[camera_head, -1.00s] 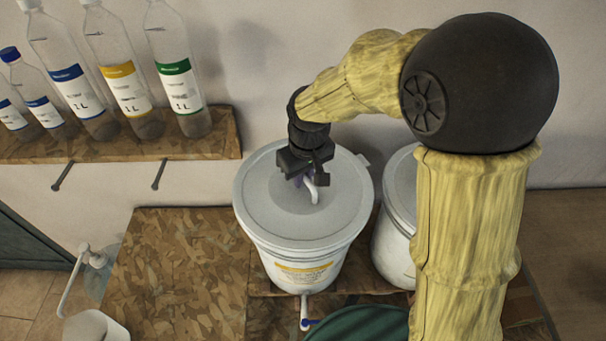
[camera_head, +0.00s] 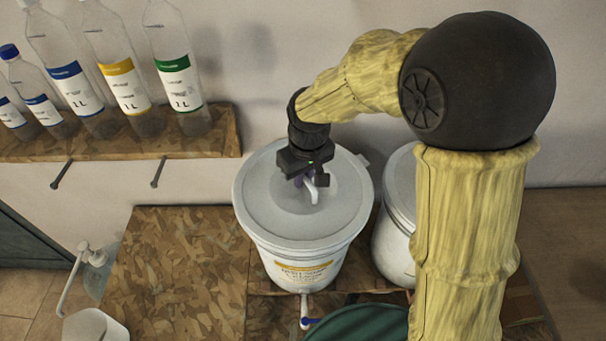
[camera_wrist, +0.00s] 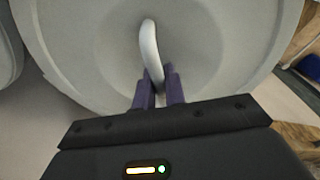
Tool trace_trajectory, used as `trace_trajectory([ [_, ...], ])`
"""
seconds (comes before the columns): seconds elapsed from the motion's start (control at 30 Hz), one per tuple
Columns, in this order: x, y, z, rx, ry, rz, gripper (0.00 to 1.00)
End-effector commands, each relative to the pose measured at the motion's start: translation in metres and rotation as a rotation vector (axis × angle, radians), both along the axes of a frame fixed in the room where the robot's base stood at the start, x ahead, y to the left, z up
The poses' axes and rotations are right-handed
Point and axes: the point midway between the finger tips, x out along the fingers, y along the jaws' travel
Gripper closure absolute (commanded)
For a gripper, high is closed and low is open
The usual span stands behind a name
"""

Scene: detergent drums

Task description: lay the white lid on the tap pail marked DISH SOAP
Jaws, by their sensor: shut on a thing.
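The white lid (camera_head: 270,205) lies level over the mouth of a white tap pail (camera_head: 262,258); I cannot tell if any gap is left under its rim. The pail has a yellow-banded label, too blurred to read, and a blue-handled tap (camera_head: 308,322) low at its front. My gripper (camera_head: 309,184) points down over the lid, shut on its curved white handle. In the wrist view the purple fingers (camera_wrist: 161,90) close on the lower end of the handle (camera_wrist: 149,45), with the lid's surface (camera_wrist: 90,40) below.
A second white pail (camera_head: 393,250) stands close at the right, partly behind my arm. A shelf (camera_head: 200,145) with several bottles is at upper left. A green round thing (camera_head: 360,325) is in front.

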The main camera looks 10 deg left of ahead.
Motion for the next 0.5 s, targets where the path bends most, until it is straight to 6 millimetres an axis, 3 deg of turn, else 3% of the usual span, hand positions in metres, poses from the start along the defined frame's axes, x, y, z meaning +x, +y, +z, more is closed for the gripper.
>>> trace_trajectory([
  [0.17, 0.0000, 0.0002, 0.0003, 0.001, -0.001, 0.000, 1.00],
  [0.2, 0.0000, 0.0002, 0.0003, 0.001, -0.001, 0.000, 0.86],
  [0.33, 0.0000, 0.0003, 0.0003, 0.001, -0.001, 0.000, 0.63],
  [0.5, 0.0000, 0.0003, 0.0003, 0.001, -0.001, 0.000, 0.63],
])
